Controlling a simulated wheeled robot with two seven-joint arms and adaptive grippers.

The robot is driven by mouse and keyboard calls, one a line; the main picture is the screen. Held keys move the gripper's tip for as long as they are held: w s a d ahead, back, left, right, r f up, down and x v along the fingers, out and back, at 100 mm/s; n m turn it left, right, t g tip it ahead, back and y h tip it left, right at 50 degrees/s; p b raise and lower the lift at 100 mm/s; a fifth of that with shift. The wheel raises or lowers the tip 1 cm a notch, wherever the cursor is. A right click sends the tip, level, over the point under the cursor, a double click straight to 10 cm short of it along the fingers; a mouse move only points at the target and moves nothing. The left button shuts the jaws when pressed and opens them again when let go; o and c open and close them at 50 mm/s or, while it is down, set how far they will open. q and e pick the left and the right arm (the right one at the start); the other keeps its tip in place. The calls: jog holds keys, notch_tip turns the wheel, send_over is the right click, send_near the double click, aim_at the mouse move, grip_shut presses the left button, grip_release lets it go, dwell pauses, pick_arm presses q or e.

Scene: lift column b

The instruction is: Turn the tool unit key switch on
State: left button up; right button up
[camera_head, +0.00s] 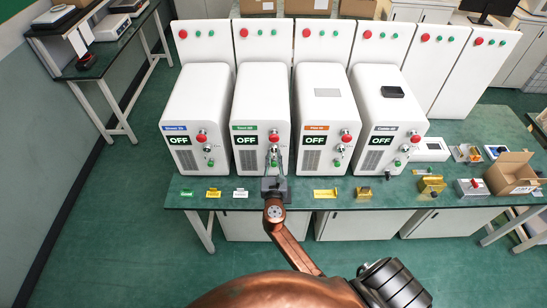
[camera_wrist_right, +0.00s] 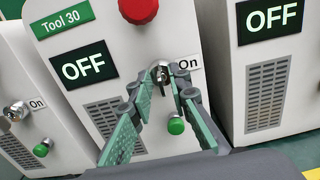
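The tool unit (camera_head: 259,95) is the second white cabinet from the left, with a green label and an OFF display. Its label reads Tool 30 in the right wrist view (camera_wrist_right: 63,20), and its display (camera_wrist_right: 83,66) reads OFF there too. Its key switch (camera_wrist_right: 160,70), with a key in it, sits beside an On label. My right gripper (camera_wrist_right: 164,88) is in front of the switch, fingers parted, one on each side of the key. I cannot tell if they touch it. The right gripper (camera_head: 273,163) shows small in the head view. My left gripper is out of view.
A red button (camera_wrist_right: 139,8) sits above the switch and a green button (camera_wrist_right: 176,126) below it, close to the right finger. Similar cabinets stand either side, such as the orange-labelled one (camera_head: 322,90), also OFF. Small parts and an open cardboard box (camera_head: 513,172) lie at right.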

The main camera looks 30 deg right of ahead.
grip_shut()
dwell(0.4)
jog(key=m+b, duration=0.2)
jog(key=m, duration=0.2)
jog(key=m+b, duration=0.1)
jog(key=m, duration=0.2)
jog(key=m+b, duration=0.2)
jog(key=m, duration=0.2)
jog(key=shift+s+d+f+m+b, duration=0.15)
jog(key=shift+d+f+m+b, duration=0.1)
jog(key=shift+m+b, duration=0.1)
jog(key=shift+m, duration=0.25)
jog(key=shift+o, duration=1.1)
grip_release()
jog(key=shift+s, duration=0.15)
